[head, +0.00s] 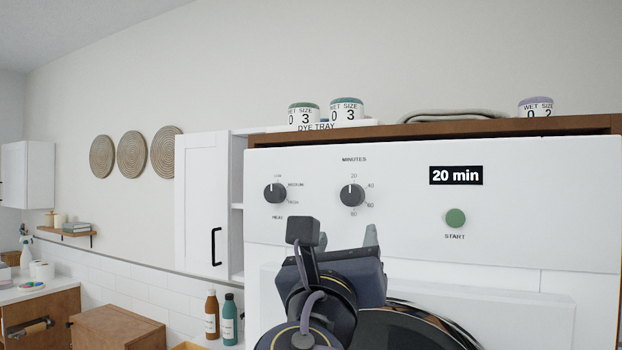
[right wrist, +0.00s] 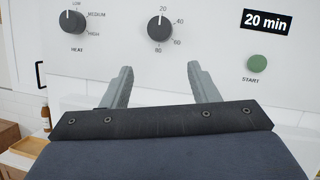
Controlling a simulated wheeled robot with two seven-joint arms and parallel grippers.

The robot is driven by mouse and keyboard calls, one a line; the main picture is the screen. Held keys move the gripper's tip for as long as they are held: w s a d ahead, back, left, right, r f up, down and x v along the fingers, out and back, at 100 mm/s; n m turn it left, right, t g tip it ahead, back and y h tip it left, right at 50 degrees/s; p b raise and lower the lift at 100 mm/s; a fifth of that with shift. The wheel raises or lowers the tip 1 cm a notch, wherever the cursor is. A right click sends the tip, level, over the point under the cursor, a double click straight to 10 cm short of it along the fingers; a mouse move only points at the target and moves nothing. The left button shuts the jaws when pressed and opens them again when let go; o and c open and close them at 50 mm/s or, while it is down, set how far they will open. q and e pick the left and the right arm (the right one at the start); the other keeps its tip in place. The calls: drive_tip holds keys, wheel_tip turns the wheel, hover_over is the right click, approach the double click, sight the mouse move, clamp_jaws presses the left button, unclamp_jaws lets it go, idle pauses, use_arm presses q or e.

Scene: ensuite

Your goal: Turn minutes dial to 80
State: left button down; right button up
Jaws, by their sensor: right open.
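The minutes dial (head: 352,195) is a dark round knob on the white machine's front panel, with 20, 40, 60 and 80 marked around it. Its white pointer line points up, near 20. It also shows in the right wrist view (right wrist: 159,28). The display (head: 456,175) reads "20 min". My right gripper (head: 338,232) is below the dial in the head view, open and empty. In the right wrist view its two fingers (right wrist: 158,78) are spread wide and point up towards the dial, apart from it. My left gripper is not in view.
A heat dial (head: 275,193) sits left of the minutes dial, and a green start button (head: 455,218) sits to the right. A dark round door (head: 410,328) is below the panel. A white cabinet (head: 203,205) stands at the left. Jars (head: 347,110) stand on the shelf above.

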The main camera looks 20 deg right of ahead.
sight(350, 198)
drive_tip(key=shift+t, duration=0.3)
drive_tip(key=w+d+r+p, duration=0.1)
drive_tip(key=w+d+r, duration=0.1)
drive_tip(key=w+d+r+p, duration=0.1)
drive_tip(key=w+d+r, duration=0.1)
drive_tip(key=w, duration=0.1)
drive_tip(key=shift+w+r, duration=0.15)
drive_tip(key=shift+r, duration=0.25)
drive_tip(key=shift+c, duration=0.2)
drive_tip(key=c, duration=0.9)
